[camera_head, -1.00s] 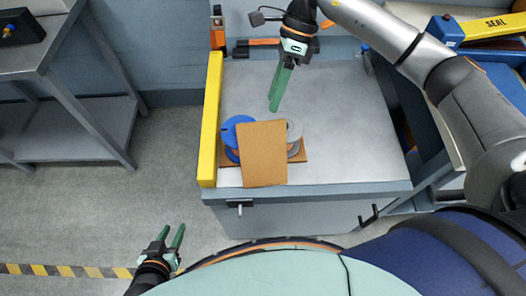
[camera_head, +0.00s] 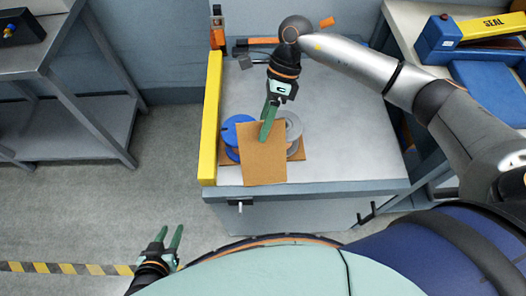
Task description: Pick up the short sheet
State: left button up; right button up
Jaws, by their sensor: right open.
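The short sheet is a brown cardboard-like rectangle (camera_head: 263,165) near the front edge of the grey bench. It lies over a blue spool (camera_head: 234,131) and a grey spool (camera_head: 294,130), partly hiding both. My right gripper (camera_head: 267,130) points down at the sheet's far edge, its green fingers overlapping that edge in the picture. Whether they touch the sheet or straddle it I cannot tell. My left gripper (camera_head: 169,240) is open and empty, low at the left, apart from the bench.
Another brown sheet (camera_head: 303,158) shows under the spools. A yellow bar (camera_head: 210,120) runs along the bench's left edge. An orange-handled tool (camera_head: 262,41) lies at the back. A blue sealer (camera_head: 452,40) stands at the right. The bench's right half (camera_head: 355,130) is clear.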

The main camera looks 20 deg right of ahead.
jog(key=shift+f+b, duration=0.25)
jog(key=shift+b, duration=0.15)
dwell(0.4)
grip_shut()
dwell(1.3)
